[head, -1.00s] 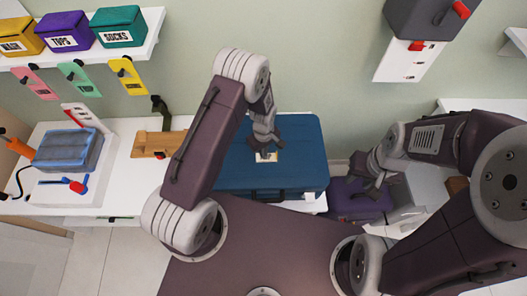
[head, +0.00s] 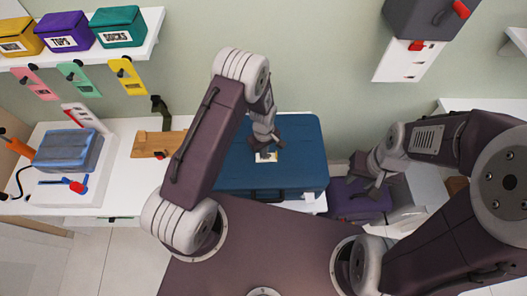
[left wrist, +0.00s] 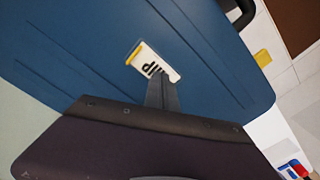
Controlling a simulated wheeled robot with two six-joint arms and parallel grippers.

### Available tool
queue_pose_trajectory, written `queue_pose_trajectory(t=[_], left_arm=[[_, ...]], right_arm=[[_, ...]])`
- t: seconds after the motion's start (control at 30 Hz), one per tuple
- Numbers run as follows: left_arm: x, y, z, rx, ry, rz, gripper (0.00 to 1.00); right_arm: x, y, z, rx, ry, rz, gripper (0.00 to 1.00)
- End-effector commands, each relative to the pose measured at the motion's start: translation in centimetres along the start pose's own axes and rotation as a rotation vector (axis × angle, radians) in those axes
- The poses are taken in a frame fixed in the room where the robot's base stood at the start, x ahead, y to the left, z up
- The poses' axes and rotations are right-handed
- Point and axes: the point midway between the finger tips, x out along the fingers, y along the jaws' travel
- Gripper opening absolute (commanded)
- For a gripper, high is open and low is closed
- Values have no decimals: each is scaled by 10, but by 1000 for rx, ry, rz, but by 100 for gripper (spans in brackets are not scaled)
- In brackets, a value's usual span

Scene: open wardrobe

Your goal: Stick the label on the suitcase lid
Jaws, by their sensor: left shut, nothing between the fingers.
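The blue suitcase (head: 303,155) lies flat on the white counter with its lid shut. It fills much of the left wrist view (left wrist: 80,45). The white label (left wrist: 152,62) with dark lettering and a yellow edge strip lies on the lid, tilted; it also shows in the head view (head: 273,156). My left gripper (head: 264,156) points down at the label, fingers shut and empty. In the left wrist view its fingertips (left wrist: 161,78) cover part of the label's near edge; I cannot tell whether they touch. My right gripper (head: 366,184) is open and empty, over a purple case.
The purple case (head: 352,208) stands right of the suitcase. A wooden board (head: 145,144) and a blue-grey case (head: 68,150) on a white base are to the left. Coloured bins (head: 120,28) stand on the wall shelf, with coloured tags (head: 128,76) hanging below.

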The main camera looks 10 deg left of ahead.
Motion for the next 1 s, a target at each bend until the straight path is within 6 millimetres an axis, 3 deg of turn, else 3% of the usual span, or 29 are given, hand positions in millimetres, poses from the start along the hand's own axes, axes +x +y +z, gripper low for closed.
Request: queue_pose_trajectory(t=[1.0], left_arm=[[11,0,0,0,0,0,0]], right_arm=[[9,0,1,0,0,0,36]])
